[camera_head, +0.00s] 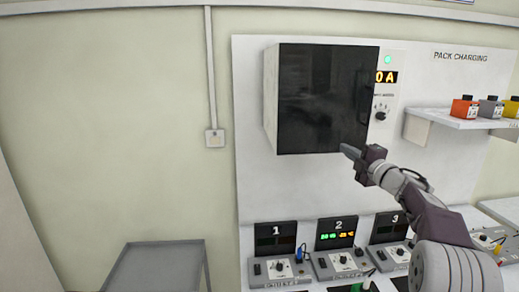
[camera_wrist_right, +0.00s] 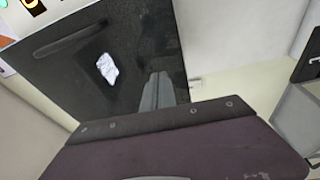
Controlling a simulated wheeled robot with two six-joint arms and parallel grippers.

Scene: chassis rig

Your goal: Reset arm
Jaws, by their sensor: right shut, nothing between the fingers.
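My right arm comes in from the lower right of the head view. Its gripper (camera_head: 348,150) is shut and empty, with its tips by the lower right part of a dark glossy door on a white wall cabinet (camera_head: 322,98). I cannot tell whether the tips touch the door. The wrist view shows the shut fingers (camera_wrist_right: 156,92) against the black door panel (camera_wrist_right: 110,60), which has a long handle and a pale patch on it. My left gripper is not in view.
Charging stations numbered 1 (camera_head: 277,255), 2 (camera_head: 337,250) and 3 (camera_head: 392,245) stand on the bench below. A shelf (camera_head: 455,120) at the right bears coloured packs. A grey cart (camera_head: 155,265) stands at lower left. The wall at the left is clear apart from a conduit and socket box (camera_head: 214,138).

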